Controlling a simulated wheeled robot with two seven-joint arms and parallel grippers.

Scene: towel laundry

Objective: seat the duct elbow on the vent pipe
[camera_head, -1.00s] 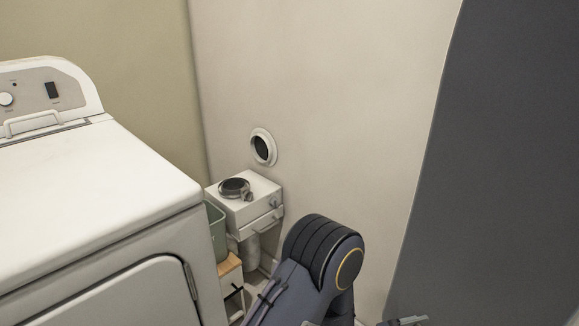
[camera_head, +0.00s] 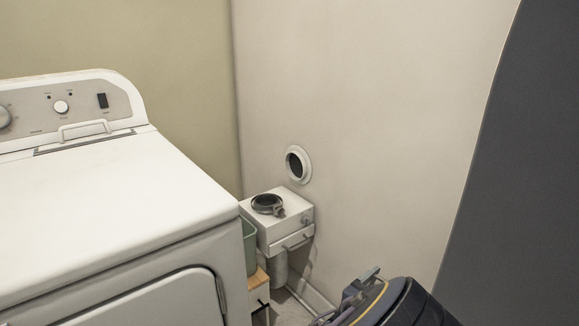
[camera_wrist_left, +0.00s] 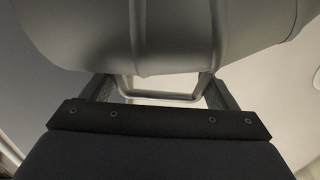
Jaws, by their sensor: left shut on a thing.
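In the left wrist view my left gripper (camera_wrist_left: 158,88) is shut on a part of a large smooth grey piece, which looks like the duct elbow (camera_wrist_left: 140,35). The piece fills the top of that view, and its ends are out of sight. In the head view a round white-rimmed opening with a dark inside, apparently the vent pipe (camera_head: 306,176), is in the pale wall, apart from my arm. The elbow cannot be made out in the head view. An arm link of mine shows at the bottom right there. My right gripper cannot be made out.
A white dryer (camera_head: 110,200) fills the left. Beside it, below the opening, a white box (camera_head: 286,229) carries a dark ring-shaped clamp (camera_head: 267,204). A green bin (camera_head: 250,248) and a wooden-topped stand (camera_head: 258,278) sit in the narrow gap. The wall around the opening is clear.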

